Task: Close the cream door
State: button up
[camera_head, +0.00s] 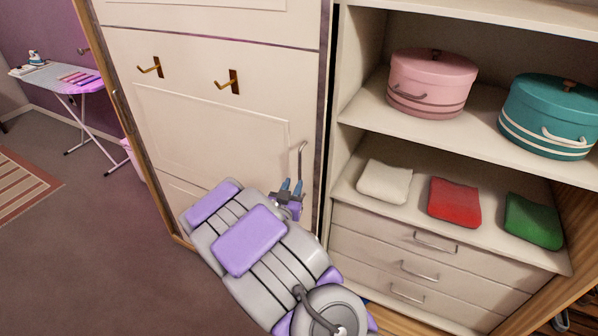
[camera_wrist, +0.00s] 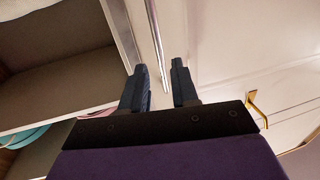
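The cream door (camera_head: 215,118) is a panelled door with two brass hooks. It stands at the left of the shelves, whose right side is uncovered. Its grey bar handle (camera_head: 301,157) is upright near the door's right edge and also shows in the wrist view (camera_wrist: 157,45). My gripper (camera_head: 291,186) is at the lower end of the handle. In the wrist view my gripper (camera_wrist: 159,66) has its two dark fingers apart, with the bar seen in the gap between them. I cannot tell whether the fingers reach around the bar or touch it.
Shelves right of the door hold a pink round box (camera_head: 432,84), a teal round box (camera_head: 548,116) and folded white, red (camera_head: 454,202) and green cloths, above several drawers (camera_head: 420,242). An ironing board (camera_head: 62,78) stands far left. The floor (camera_head: 90,235) at left is clear.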

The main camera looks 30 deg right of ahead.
aim_at(299, 172)
jog(key=shift+b+x, duration=0.55)
jog(key=shift+x, duration=3.4)
jog(key=shift+c, duration=0.2)
grip_shut()
